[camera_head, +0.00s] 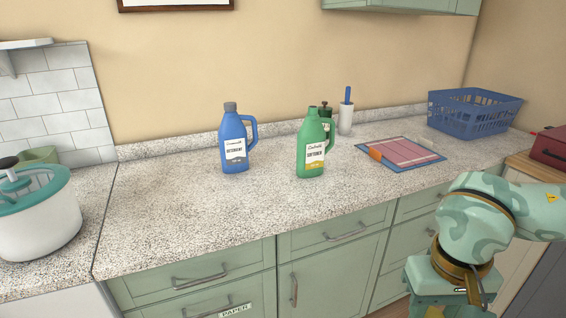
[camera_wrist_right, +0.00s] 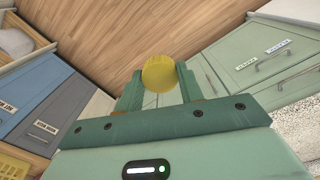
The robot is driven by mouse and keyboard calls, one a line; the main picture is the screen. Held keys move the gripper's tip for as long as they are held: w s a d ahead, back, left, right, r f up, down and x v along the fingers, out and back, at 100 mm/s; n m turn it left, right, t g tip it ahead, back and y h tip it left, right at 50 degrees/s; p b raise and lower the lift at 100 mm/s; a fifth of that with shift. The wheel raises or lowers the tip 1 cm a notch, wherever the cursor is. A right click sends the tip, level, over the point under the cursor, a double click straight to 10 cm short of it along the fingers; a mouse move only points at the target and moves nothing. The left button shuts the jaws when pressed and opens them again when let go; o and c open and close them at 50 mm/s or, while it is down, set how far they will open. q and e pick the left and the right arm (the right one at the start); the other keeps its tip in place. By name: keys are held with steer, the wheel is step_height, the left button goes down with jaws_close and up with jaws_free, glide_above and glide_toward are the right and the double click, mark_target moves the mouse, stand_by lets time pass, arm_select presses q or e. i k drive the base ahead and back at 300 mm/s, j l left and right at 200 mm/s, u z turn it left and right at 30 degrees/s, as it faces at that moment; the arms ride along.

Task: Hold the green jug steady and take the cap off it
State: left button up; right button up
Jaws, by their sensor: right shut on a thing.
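The green jug (camera_head: 312,155) stands upright on the speckled counter, with a handle on its right side and a white label. Its neck shows green at the top and no cap is visible on it. My right gripper (camera_wrist_right: 160,78) is shut on a round yellow cap (camera_wrist_right: 160,73), held between the fingertips with wooden floor and cabinet fronts behind it. In the head view my right arm is at the lower right, in front of the counter and apart from the jug. My left gripper is not in view, and nothing holds the jug.
A blue detergent jug (camera_head: 234,150) with a grey cap stands left of the green one. A dark pump bottle (camera_head: 326,112) is close behind the green jug, beside a white brush holder (camera_head: 346,120). A blue basket (camera_head: 474,115) stands at right. The counter's front middle is clear.

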mark_target(311, 150)
steer(key=i+l+u, duration=0.3)
steer(key=u, duration=0.15)
steer(key=i+l+u, duration=0.25)
steer(key=l+u, duration=0.15)
steer(key=i+l+u, duration=0.1)
steer(key=i+l, duration=0.85)
